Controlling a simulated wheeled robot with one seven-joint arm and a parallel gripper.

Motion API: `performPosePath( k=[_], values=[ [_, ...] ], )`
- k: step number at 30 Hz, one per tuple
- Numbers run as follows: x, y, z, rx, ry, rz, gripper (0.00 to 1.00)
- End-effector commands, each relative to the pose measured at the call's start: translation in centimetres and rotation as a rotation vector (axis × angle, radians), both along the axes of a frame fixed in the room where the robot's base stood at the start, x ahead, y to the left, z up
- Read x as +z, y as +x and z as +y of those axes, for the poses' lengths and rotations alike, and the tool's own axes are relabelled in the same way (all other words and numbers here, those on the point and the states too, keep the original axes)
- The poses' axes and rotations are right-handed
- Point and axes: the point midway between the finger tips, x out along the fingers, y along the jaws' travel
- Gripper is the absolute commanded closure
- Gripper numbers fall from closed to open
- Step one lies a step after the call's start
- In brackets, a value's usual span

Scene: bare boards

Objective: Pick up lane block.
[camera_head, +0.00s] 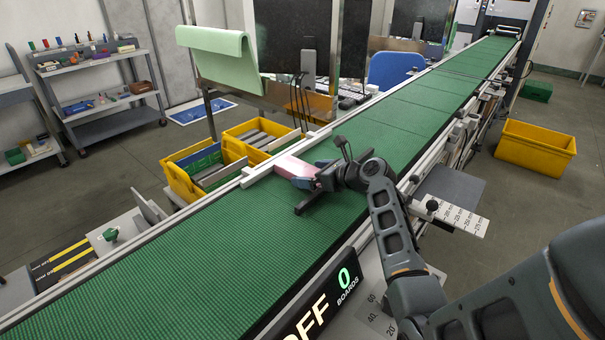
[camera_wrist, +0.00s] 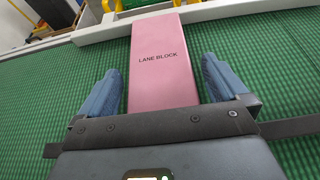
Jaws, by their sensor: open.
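The lane block is a pink slab marked "LANE BLOCK" (camera_wrist: 160,78) in the wrist view. It lies on the green conveyor belt, its far end at the white side rail. In the head view the block (camera_head: 294,166) shows pale pink at the belt's far edge, partly hidden by my gripper. My gripper (camera_wrist: 163,82) is open, with one blue finger on each side of the block. A gap of green belt shows between each finger and the block. My gripper also shows in the head view (camera_head: 307,180), low over the belt. The block's near end is hidden behind the gripper body.
Yellow bins (camera_head: 262,135) with grey pieces stand beyond the belt's far rail. A white rail (camera_wrist: 235,12) runs along that edge. The belt (camera_head: 170,255) is clear on both sides of the block. A grey plate with a scale (camera_head: 452,199) juts from the near side.

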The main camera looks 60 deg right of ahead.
Motion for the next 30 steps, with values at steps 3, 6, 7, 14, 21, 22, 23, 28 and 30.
performPosePath(
  k=[3,6,7,14,21,22,23,28,30],
  values=[
    [0.01,-0.02,0.01,0.000,0.000,0.000,0.06],
    [0.02,-0.02,0.02,0.000,0.000,0.000,0.15],
    [0.02,-0.02,0.02,0.000,0.000,0.000,0.18],
    [0.02,-0.03,0.02,0.000,0.000,0.000,0.40],
    [0.07,-0.01,0.00,0.000,0.000,-0.001,0.60],
    [0.07,-0.01,0.00,0.000,0.000,-0.001,0.60],
    [0.07,-0.01,0.00,0.000,0.000,-0.001,0.60],
    [0.35,0.00,-0.01,0.000,-0.001,-0.002,0.60],
    [0.76,0.03,-0.01,0.000,-0.002,-0.003,0.60]
  ],
)
